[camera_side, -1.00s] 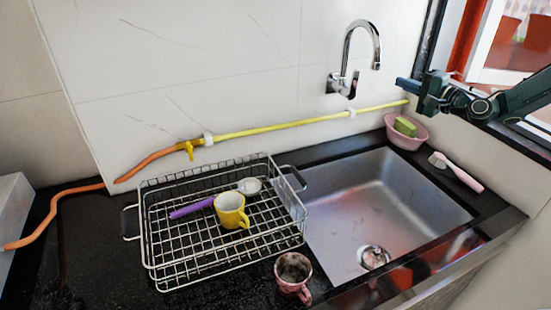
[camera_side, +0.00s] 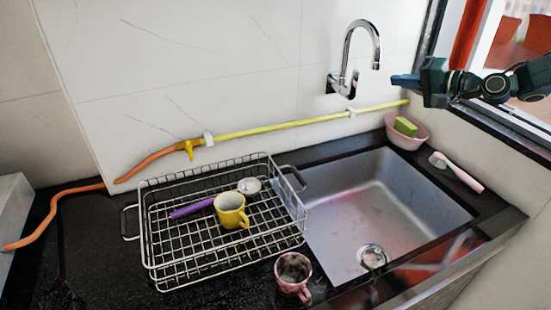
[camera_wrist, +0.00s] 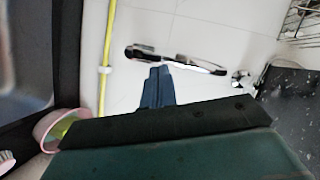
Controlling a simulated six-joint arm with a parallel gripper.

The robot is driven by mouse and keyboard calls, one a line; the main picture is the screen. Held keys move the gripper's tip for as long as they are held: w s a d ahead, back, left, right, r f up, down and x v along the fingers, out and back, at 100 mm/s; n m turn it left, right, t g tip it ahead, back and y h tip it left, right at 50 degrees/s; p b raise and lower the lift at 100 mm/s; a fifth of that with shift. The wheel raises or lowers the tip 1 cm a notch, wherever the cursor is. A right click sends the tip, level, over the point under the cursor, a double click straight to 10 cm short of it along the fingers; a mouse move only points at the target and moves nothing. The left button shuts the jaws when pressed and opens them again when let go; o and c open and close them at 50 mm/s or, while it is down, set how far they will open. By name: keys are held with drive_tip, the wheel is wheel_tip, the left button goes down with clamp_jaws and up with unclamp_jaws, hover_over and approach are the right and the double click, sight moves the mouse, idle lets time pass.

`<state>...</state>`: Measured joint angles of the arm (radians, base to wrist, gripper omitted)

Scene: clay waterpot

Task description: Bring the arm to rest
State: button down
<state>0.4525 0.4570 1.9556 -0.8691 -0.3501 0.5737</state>
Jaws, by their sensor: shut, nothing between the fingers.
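My gripper (camera_side: 397,80) is in the upper right of the side view, in front of the window side of the wall and above the pink bowl. Its fingers are together and hold nothing. In the wrist view the closed blue fingers (camera_wrist: 158,88) point toward the white wall, and the faucet (camera_wrist: 180,62) shows beyond their tips. In the side view the faucet (camera_side: 362,45) stands to the left of my gripper, apart from it.
A pink bowl (camera_side: 416,137) with a green and yellow sponge (camera_side: 405,127) and a brush (camera_side: 457,172) are by the sink (camera_side: 385,200). A wire rack (camera_side: 160,275) holds a yellow mug (camera_side: 230,209), a purple-handled utensil (camera_side: 192,208). A pink mug (camera_side: 293,289) stands in front. A yellow hose (camera_side: 300,124) runs along the wall.

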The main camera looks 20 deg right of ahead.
drive_tip(key=s+a+r+n+g+h, duration=0.1)
drive_tip(key=s+a+r+n+g, duration=0.2)
drive_tip(key=s, duration=0.4)
drive_tip(key=s+a+r+n+g+h, duration=0.1)
drive_tip(key=s+a+n+g, duration=0.15)
drive_tip(key=s+a, duration=0.35)
drive_tip(key=s+d+f+n+g+h, duration=0.1)
drive_tip(key=s+n+h, duration=0.1)
drive_tip(key=s, duration=1.1)
drive_tip(key=s+d+f+n+g+h, duration=0.1)
drive_tip(key=s+f+n+g, duration=0.1)
drive_tip(key=s, duration=1)
drive_tip(key=shift+s+d+h, duration=0.35)
drive_tip(key=shift+s+h, duration=0.05)
